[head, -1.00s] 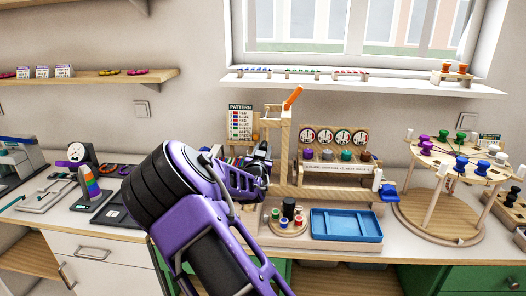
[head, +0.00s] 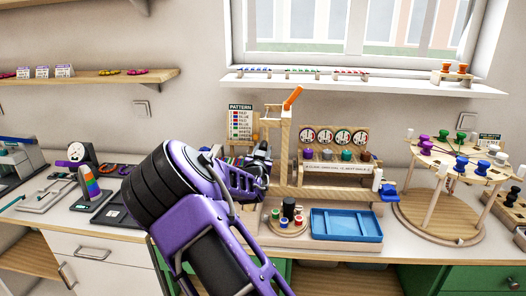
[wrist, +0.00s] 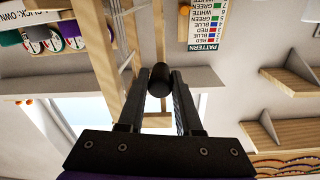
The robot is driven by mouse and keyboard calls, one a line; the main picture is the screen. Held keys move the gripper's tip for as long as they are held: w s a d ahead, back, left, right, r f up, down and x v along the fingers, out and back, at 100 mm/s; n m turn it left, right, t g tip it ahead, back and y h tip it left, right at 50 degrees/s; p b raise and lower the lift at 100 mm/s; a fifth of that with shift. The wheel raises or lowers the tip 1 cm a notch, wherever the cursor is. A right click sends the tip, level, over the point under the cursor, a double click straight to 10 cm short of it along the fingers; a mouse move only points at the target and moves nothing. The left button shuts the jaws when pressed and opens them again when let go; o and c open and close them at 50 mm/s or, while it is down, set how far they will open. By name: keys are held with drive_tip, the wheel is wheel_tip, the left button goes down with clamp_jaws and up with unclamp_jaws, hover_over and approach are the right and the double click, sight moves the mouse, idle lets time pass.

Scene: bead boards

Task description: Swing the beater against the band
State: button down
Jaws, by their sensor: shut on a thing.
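A wooden band loom (head: 284,152) stands on the worktop, with an orange handle (head: 293,97) on top of its post. My gripper (head: 262,165) is at the loom's left side in the head view. In the wrist view, my gripper (wrist: 160,88) is shut around a dark round grip (wrist: 159,80), which looks like the beater's handle. Wooden bars of the loom (wrist: 157,35) and pale strands (wrist: 124,62) show beyond the fingers. My arm and the gripper hide much of the loom's left part, and I cannot make out the band's woven edge.
A pattern card (head: 241,124) stands behind the loom. A rack with spools and dials (head: 335,165) is right of it. A blue tray (head: 346,226) and a round stand with small pegs (head: 287,226) sit in front. A round braiding table (head: 455,170) stands at the right.

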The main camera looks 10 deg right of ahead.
drive_tip(key=shift+w+a+f+m+b, duration=0.15)
drive_tip(key=shift+a+f+m+b, duration=0.15)
drive_tip(key=shift+m+b, duration=0.5)
drive_tip(key=shift+w+a+b, duration=0.1)
drive_tip(key=shift+a+b, duration=0.25)
drive_tip(key=shift+b, duration=0.55)
drive_tip(key=shift+w+a+r+m+b, duration=0.15)
drive_tip(key=shift+a+m+b, duration=0.1)
drive_tip(key=shift+m+b, duration=0.25)
drive_tip(key=shift+a+r+m+b, duration=0.2)
drive_tip(key=shift+m+b, duration=0.15)
drive_tip(key=shift+m, duration=0.15)
drive_tip(key=shift+a+r+m, duration=0.3)
drive_tip(key=shift+a+m, duration=0.05)
drive_tip(key=shift+m, duration=0.05)
drive_tip(key=shift+w, duration=0.1)
